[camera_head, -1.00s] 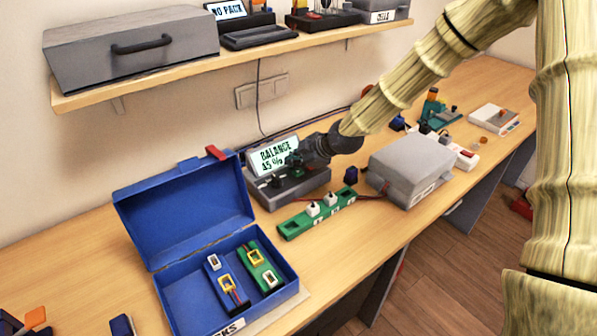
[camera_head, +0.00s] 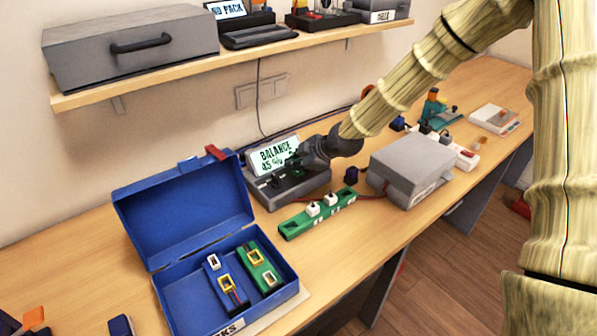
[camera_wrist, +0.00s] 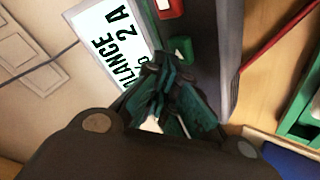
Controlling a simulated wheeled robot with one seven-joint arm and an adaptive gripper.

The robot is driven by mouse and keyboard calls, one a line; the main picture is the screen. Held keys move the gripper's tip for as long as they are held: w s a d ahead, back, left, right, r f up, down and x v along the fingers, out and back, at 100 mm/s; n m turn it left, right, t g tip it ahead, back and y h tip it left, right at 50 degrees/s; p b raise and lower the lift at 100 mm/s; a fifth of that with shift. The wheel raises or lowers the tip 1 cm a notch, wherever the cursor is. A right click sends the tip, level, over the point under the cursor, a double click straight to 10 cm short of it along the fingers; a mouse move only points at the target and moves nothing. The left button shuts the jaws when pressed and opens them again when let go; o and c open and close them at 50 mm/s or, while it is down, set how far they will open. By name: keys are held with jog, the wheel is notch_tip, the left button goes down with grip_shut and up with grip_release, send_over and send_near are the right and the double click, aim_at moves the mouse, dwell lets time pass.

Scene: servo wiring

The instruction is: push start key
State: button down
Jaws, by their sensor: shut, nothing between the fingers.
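The grey charger (camera_head: 297,196) stands on the bench, its lit display (camera_head: 268,158) reading BALANCE above a small second line. In the wrist view the display (camera_wrist: 108,42) shows BALANCE and 2 A. A green key (camera_wrist: 181,49) and a red key (camera_wrist: 169,8) sit on the charger's dark face beside it. Which key is the start key I cannot read for sure. My gripper (camera_head: 288,168) is shut and empty, low over the charger's face. In the wrist view my fingertips (camera_wrist: 162,82) are close to the green key; whether they touch it I cannot tell.
A green board (camera_head: 318,214) with white connectors lies in front of the charger, with a grey box (camera_head: 412,168) to its right. An open blue case (camera_head: 185,285) holding packs stands at the front left. A shelf (camera_head: 140,83) hangs above. The bench's front edge is clear.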

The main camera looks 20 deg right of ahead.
aim_at(296, 173)
jog(key=shift+f, duration=0.5)
dwell(0.6)
dwell(0.3)
jog(key=shift+r+p, duration=0.35)
jog(key=shift+r, duration=0.6)
jog(key=shift+r+p, duration=1.6)
jog(key=shift+r, duration=0.9)
